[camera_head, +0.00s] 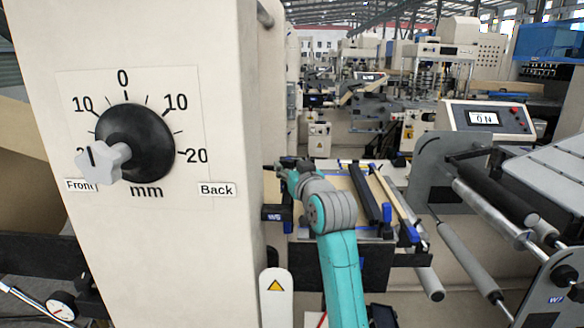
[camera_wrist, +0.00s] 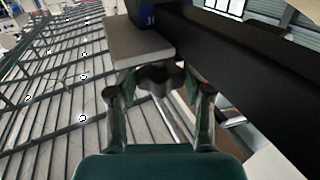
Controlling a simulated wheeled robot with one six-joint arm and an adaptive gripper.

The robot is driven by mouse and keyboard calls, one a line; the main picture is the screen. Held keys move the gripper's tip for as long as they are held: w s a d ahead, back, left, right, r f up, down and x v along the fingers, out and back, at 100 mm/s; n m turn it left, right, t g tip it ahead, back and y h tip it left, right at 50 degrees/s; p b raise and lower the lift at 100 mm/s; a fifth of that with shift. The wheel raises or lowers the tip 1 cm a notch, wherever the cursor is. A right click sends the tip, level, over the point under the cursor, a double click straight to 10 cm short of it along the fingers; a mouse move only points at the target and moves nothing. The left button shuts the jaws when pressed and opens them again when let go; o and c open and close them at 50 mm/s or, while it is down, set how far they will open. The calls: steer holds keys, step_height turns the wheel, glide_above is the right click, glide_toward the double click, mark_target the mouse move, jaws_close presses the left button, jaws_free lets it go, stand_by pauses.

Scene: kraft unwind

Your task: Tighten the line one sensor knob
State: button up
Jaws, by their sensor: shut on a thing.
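In the wrist view a dark grey lobed knob (camera_wrist: 160,75) sits between the two fingers of my gripper (camera_wrist: 161,88), under a grey block (camera_wrist: 138,42). The fingers reach to either side of the knob and are shut on it. In the head view my gripper (camera_head: 283,168) is small and dark at the end of my teal arm, just right of the cream machine column, over the roller table. The knob cannot be made out there. No line one label is readable at the knob.
The cream column (camera_head: 235,100) stands close on the left, carrying a dial (camera_head: 150,140) with a pale star knob (camera_head: 103,162). A black bar (camera_wrist: 245,65) runs beside my gripper. Rollers (camera_head: 465,255) and a control panel (camera_head: 486,119) are at the right.

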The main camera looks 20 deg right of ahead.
steer(key=shift+a+r+m+h, duration=0.15)
steer(key=shift+m+h, duration=0.55)
steer(key=shift+h, duration=0.4)
steer(key=shift+a+m+h, duration=0.15)
steer(key=shift+m+h, duration=0.55)
steer(key=shift+h, duration=0.4)
steer(key=shift+r+m+h, duration=0.1)
steer(key=shift+m+h, duration=0.2)
steer(key=shift+h, duration=0.1)
steer(key=o, duration=1.2)
steer(key=shift+c, duration=0.2)
steer(key=shift+s, duration=0.1)
steer(key=v, duration=1.2)
steer(key=shift+r, duration=0.1)
